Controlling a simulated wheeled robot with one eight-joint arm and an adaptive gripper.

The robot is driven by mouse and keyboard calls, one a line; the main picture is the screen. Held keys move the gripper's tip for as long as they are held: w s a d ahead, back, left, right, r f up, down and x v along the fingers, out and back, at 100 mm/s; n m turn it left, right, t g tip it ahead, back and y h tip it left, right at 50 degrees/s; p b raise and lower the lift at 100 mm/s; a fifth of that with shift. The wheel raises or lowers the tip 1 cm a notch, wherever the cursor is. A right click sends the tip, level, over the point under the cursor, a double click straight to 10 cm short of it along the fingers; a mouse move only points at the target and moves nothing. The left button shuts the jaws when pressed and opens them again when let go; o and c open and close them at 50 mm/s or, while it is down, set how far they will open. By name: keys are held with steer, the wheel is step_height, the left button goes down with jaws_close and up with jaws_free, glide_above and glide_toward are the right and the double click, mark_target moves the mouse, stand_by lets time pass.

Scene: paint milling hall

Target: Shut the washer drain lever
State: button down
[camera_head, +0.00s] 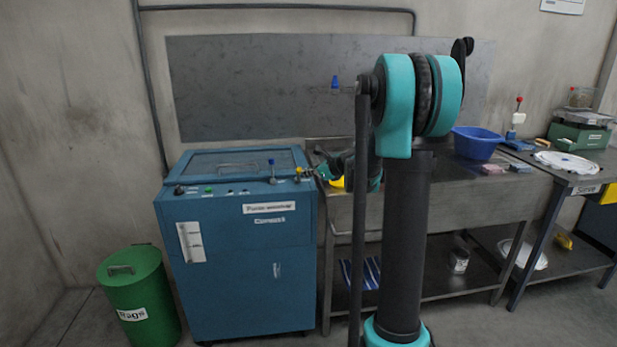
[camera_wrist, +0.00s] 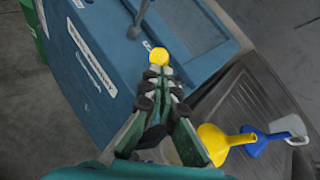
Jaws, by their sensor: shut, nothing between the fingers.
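The washer (camera_head: 240,262) is a blue cabinet at the left, with a blue lid. A yellow round knob (camera_wrist: 159,55) sits at its right edge, just beyond my fingertips. It also shows small in the head view (camera_head: 299,170). A lever with a blue knob (camera_head: 271,162) stands upright on the washer top. Its grey stem (camera_wrist: 138,20) shows at the top of the wrist view. I cannot tell which of the two is the drain lever. My gripper (camera_wrist: 161,73) is shut and empty, pointing at the yellow knob; whether it touches is unclear. It also shows in the head view (camera_head: 312,173).
A metal bench (camera_head: 440,208) adjoins the washer's right side. A yellow funnel (camera_wrist: 222,142), a blue funnel (camera_wrist: 262,139) and a white jug (camera_wrist: 290,128) lie on it near my gripper. A blue basin (camera_head: 477,143) stands farther right. A green bin (camera_head: 140,290) stands left.

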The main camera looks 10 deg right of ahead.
steer(key=w+r+m+g, duration=0.2)
steer(key=w+r+g, duration=0.2)
steer(key=w+g, duration=0.1)
steer(key=shift+w+g+h, duration=0.3)
steer(key=shift+w+h, duration=0.1)
steer(key=shift+w, duration=0.45)
steer(key=shift+r, duration=0.1)
steer(key=v, duration=1.4)
steer(key=shift+s+d+f, duration=0.25)
steer(key=shift+d+f, duration=0.1)
steer(key=shift+f, duration=0.1)
stand_by(0.7)
